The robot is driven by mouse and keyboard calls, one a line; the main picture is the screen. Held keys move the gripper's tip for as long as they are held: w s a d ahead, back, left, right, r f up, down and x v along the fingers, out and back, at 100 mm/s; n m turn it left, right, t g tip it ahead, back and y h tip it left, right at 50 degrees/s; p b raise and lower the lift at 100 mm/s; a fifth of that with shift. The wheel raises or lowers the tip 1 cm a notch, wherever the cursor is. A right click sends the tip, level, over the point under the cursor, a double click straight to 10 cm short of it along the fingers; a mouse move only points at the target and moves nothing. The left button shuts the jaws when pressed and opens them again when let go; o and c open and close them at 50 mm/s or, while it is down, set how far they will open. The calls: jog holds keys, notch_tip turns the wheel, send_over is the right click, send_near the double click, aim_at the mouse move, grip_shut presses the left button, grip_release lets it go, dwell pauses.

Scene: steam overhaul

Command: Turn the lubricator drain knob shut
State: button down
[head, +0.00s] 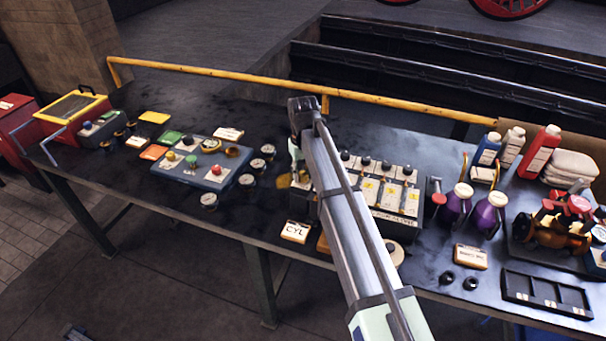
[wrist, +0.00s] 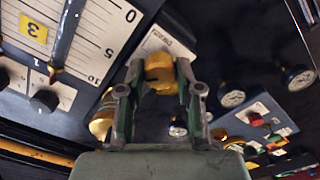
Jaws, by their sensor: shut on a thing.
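The lubricator (head: 410,203) stands mid-bench, a dark box with white scale faces and yellow number tags. Its scale face with a 3 tag (wrist: 58,40) fills the upper left of the wrist view. My gripper (wrist: 160,76) is shut on a brass knob (wrist: 160,72), with one finger on each side of it. The knob's far side and stem are hidden. Another brass part (wrist: 101,122) sits left of the fingers. In the head view my gripper (head: 297,165) is at the lubricator's left end, and my arm covers part of the box. Brass (head: 284,181) shows beside it.
A CYL card (head: 296,231) lies in front of the lubricator. Left are loose gauges (head: 208,200) and a blue panel (head: 190,168) with coloured knobs. Right are purple-filled jugs (head: 487,215) and a black tray (head: 545,293). A yellow rail (head: 220,78) runs along the back edge.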

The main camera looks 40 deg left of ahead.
aim_at(303, 174)
jog(key=n, duration=0.4)
jog(key=shift+f+n+b, duration=0.1)
jog(key=shift+n+b, duration=0.2)
jog(key=shift+b, duration=0.05)
jog(key=shift+n, duration=1.9)
jog(key=c, duration=0.8)
grip_release()
jog(key=shift+o, duration=0.2)
notch_tip(303, 174, up, 12)
